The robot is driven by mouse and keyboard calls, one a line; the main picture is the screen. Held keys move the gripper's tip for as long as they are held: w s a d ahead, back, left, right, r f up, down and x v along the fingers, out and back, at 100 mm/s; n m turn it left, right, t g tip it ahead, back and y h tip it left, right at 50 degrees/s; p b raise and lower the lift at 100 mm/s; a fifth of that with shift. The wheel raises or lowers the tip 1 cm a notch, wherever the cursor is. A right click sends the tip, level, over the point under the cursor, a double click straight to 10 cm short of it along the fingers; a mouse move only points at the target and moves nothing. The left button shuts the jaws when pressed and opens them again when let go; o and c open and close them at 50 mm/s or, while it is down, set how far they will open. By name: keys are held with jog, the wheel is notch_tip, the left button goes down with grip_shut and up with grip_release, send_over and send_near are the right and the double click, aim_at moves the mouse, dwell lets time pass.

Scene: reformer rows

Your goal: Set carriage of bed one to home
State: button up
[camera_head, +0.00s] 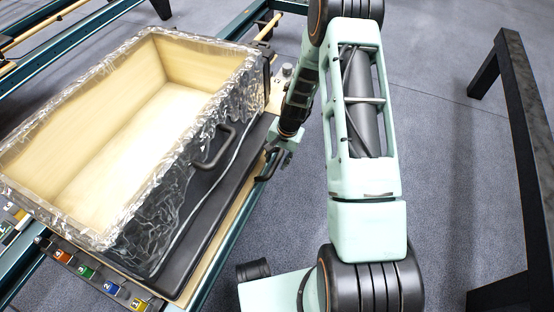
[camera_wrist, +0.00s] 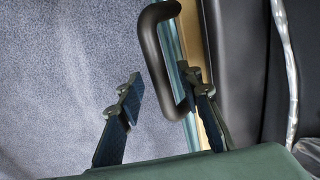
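The black carriage (camera_head: 213,217) of the near bed lies on the rails under a large box. A dark looped handle (camera_head: 267,164) sticks out from the carriage's right side. My gripper (camera_head: 276,158) is at this handle. In the wrist view, the carriage's dark side (camera_wrist: 240,60) is at the right, and the handle (camera_wrist: 151,50) loops out from it. My gripper (camera_wrist: 160,77) is open, with its fingers on either side of the handle. A gap shows between the left finger and the handle. Whether the right finger touches it I cannot tell.
An open box (camera_head: 128,127) with a pale wooden inside and shiny crinkled outside rests on the carriage. It has its own side handle (camera_head: 214,148). Coloured numbered tags (camera_head: 85,271) line the bed's lower-left end. A black frame (camera_head: 527,150) stands at right. Grey floor (camera_head: 440,130) is clear between.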

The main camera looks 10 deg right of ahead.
grip_shut()
dwell(0.3)
